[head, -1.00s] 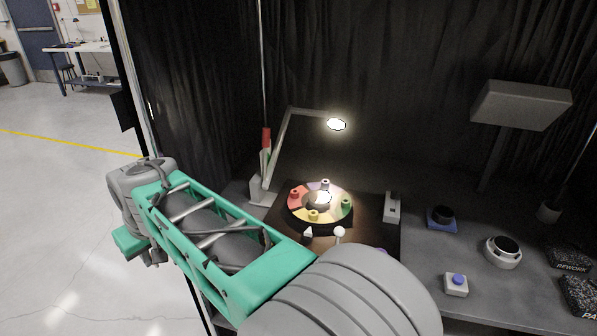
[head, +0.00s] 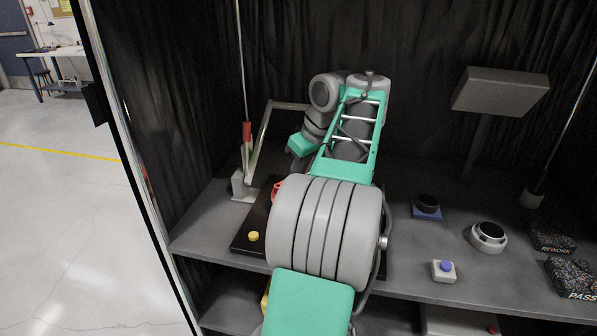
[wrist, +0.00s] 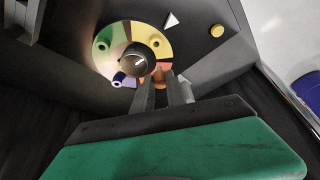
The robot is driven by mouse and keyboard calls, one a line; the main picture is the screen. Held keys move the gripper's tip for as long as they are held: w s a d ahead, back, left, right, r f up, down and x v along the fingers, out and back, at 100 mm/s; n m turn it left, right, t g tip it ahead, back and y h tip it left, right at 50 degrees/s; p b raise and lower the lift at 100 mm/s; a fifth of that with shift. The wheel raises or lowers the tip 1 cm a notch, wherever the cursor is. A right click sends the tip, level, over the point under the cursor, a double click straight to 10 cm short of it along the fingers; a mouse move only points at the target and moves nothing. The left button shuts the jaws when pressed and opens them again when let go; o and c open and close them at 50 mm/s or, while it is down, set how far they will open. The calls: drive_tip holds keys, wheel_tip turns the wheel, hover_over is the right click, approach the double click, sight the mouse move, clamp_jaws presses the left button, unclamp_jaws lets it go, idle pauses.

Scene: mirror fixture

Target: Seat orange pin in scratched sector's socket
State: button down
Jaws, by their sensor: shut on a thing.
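The round fixture with coloured sectors (wrist: 112,32) shows in the wrist view, with green, yellow, orange and purple areas around a dark centre (wrist: 134,62). A green socket (wrist: 103,45), a yellow socket (wrist: 155,42) and a purple socket (wrist: 120,79) stand on it. My gripper (wrist: 165,88) is at the fixture's orange side, its fingers shut on a small orange thing, seemingly the orange pin, mostly hidden between them. I cannot tell whether it touches a socket. No scratch is clear. In the head view my arm hides the gripper and nearly all of the fixture.
A white cone (wrist: 171,20) and a yellow button (wrist: 217,31) are beside the fixture; the button also shows in the head view (head: 253,236). At right are a blue-based dark knob (head: 427,207), a white round device (head: 488,237) and a blue-button box (head: 443,271).

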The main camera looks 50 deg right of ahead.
drive_tip(key=shift+f+b, duration=2.8)
drive_tip(key=shift+f, duration=0.25)
drive_tip(key=shift+s+a+r+p, duration=0.1)
drive_tip(key=shift+s+p, duration=0.05)
drive_tip(key=shift+p, duration=0.15)
drive_tip(key=shift+f+b, duration=1.25)
drive_tip(key=shift+f, duration=0.15)
drive_tip(key=c, duration=1.3)
unclamp_jaws()
drive_tip(key=shift+r, duration=0.15)
